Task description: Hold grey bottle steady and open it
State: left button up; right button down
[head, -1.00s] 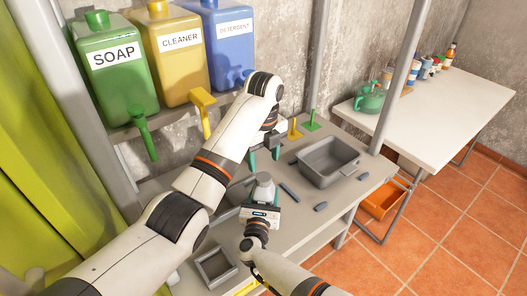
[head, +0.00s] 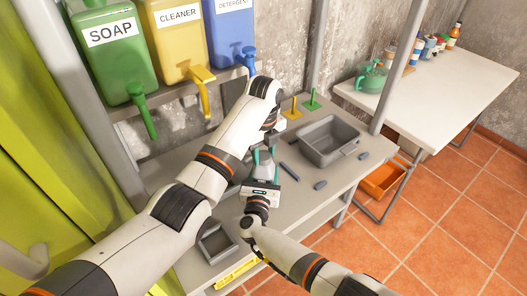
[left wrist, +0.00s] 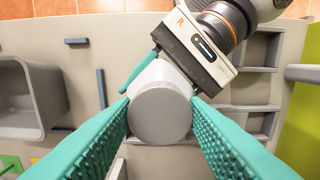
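The grey bottle (head: 265,172) stands upright on the grey workbench (head: 356,170). In the left wrist view its round grey cap (left wrist: 160,117) faces the camera. My left gripper (head: 264,153) is above the bottle with its teal fingers on either side of the cap. In the left wrist view the left fingertips (left wrist: 160,98) lie very close to the cap's edges; whether they press on it cannot be told. My right gripper (left wrist: 168,80) reaches in from the front with its fingers around the bottle's body, below the cap. The bottle hides part of the right fingers.
A grey basin (head: 330,158) and several small dark bars lie right of the bottle. A small open grey tray (head: 232,240) is near the front. Soap (head: 112,50), cleaner (head: 178,45) and detergent (head: 230,35) dispensers stand on a shelf behind. A white table (head: 440,85) is at the right.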

pick_arm(q)
jog(key=shift+c, duration=1.2)
jog(key=n, duration=0.5)
jog(key=shift+n, duration=0.4)
jog(key=n, duration=0.8)
jog(key=shift+r+n, duration=0.1)
jog(key=shift+n, duration=0.3)
jog(key=n, duration=0.5)
jog(key=shift+n, duration=0.3)
jog(key=o, duration=1.1)
jog(key=shift+c, duration=0.2)
